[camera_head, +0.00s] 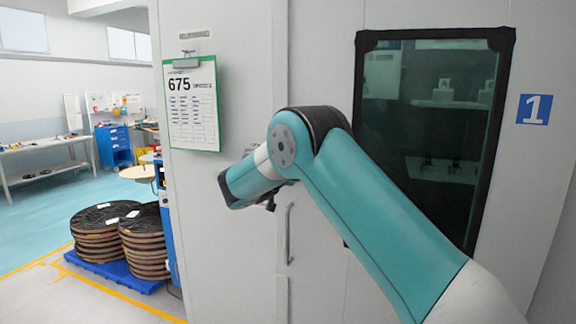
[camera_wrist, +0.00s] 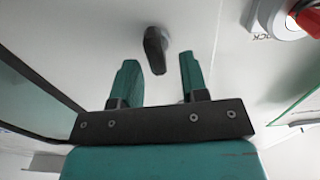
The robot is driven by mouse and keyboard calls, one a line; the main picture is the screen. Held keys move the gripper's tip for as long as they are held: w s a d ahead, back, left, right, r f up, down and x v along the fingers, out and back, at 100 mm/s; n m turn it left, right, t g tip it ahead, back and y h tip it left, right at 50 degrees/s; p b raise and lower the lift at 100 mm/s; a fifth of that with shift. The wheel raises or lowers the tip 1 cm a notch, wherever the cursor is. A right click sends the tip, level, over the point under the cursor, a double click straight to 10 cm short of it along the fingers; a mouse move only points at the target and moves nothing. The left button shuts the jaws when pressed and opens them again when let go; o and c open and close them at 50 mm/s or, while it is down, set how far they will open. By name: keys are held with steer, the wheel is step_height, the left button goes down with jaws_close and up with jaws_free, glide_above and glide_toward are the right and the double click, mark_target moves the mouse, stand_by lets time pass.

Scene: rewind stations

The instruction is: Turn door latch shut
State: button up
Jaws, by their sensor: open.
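A dark door latch (camera_wrist: 155,47) sticks out from a pale panel in the wrist view, at the top centre, its lower end slightly tilted. My gripper (camera_wrist: 158,60) is open, with one teal finger on each side of the latch's lower end in the picture. Neither finger appears to touch it, and I cannot tell the depth between them. In the head view my arm reaches across to the pale door (camera_head: 330,215), and my fingers and the latch are hidden there. A vertical door handle (camera_head: 288,234) shows below my wrist.
A red knob on a round fitting (camera_wrist: 305,18) with lettering sits at the wrist view's upper right. A dark-framed window (camera_head: 425,110) is behind my arm. A clipboard (camera_head: 193,105) hangs on the left panel.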

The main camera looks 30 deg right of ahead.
jaws_close()
steer(key=shift+n+b, duration=0.3)
steer(key=shift+w+a+f+n+p, duration=0.15)
steer(key=shift+w+a+f+n, duration=0.1)
steer(key=shift+n, duration=2.65)
steer(key=shift+w+a+f+n+p, duration=0.2)
steer(key=shift+w+f+n, duration=0.1)
steer(key=shift+n, duration=2.6)
steer(key=shift+w+a+f+n+p, duration=0.1)
steer(key=shift+w+a+f+n, duration=0.15)
steer(key=shift+n, duration=2.65)
steer(key=shift+s, duration=0.1)
jaws_free()
steer(key=shift+d, duration=0.1)
